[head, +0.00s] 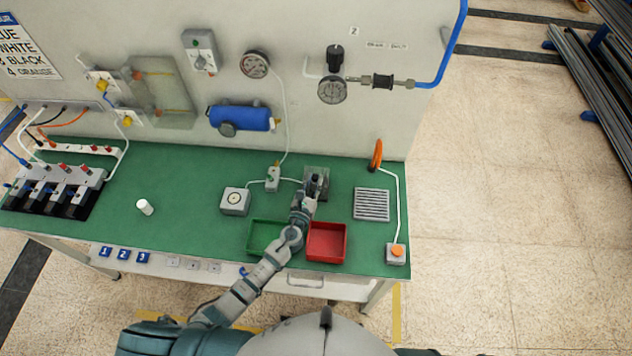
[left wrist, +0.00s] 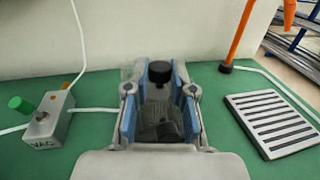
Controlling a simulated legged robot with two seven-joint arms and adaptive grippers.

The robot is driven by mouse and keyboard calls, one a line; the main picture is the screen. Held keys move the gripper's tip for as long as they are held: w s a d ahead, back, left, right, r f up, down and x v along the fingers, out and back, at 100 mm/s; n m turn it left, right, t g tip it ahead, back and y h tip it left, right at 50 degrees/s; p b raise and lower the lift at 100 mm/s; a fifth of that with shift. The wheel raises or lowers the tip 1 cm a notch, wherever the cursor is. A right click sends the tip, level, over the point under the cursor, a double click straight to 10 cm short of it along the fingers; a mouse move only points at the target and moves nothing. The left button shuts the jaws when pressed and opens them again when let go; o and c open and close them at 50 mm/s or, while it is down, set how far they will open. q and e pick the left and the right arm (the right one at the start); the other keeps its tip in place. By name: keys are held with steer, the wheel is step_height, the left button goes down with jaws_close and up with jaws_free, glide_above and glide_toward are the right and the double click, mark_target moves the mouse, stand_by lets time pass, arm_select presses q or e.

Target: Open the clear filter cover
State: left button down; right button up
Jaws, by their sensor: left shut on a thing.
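My left gripper (head: 314,186) reaches over the green bench to a small greyish, see-through-looking box, likely the clear filter cover (head: 323,174), near the back wall. In the left wrist view, my left gripper (left wrist: 160,110) has its blue-lined fingers on both sides of a dark part with a round black knob (left wrist: 160,71). It is shut on this dark part. The box's edges show pale behind the fingers. Most of the box is hidden by the gripper, and I cannot tell whether its cover is raised. My right gripper is not in view.
A green tray (head: 265,252) and a red tray (head: 327,257) stand in front. A slotted grey plate (head: 371,204) and an orange-button box (head: 396,253) are to the right.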

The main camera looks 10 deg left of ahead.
mark_target(316, 168)
arm_select(q)
steer(key=shift+d+r, duration=0.1)
steer(key=shift+d, duration=0.25)
steer(key=shift+a, duration=0.25)
steer(key=shift+w+a+r+p, duration=0.25)
steer(key=shift+w+r+p, duration=0.25)
steer(key=shift+w+r, duration=0.2)
steer(key=shift+w+d+r, duration=0.15)
steer(key=shift+w+r, duration=0.05)
steer(key=shift+w, duration=0.25)
steer(key=shift+w+d+r, duration=0.15)
steer(key=shift+w+r, duration=0.05)
steer(key=shift+w, duration=0.2)
steer(key=shift+w+r+p, duration=0.3)
steer(key=shift+w, duration=0.4)
steer(key=shift+w+r, duration=0.15)
steer(key=shift+w, duration=0.2)
steer(key=shift+w+a+r, duration=0.15)
steer(key=shift+w+a, duration=0.05)
steer(key=shift+w, duration=0.5)
steer(key=shift+w+d+r, duration=0.1)
steer(key=shift+w, duration=0.1)
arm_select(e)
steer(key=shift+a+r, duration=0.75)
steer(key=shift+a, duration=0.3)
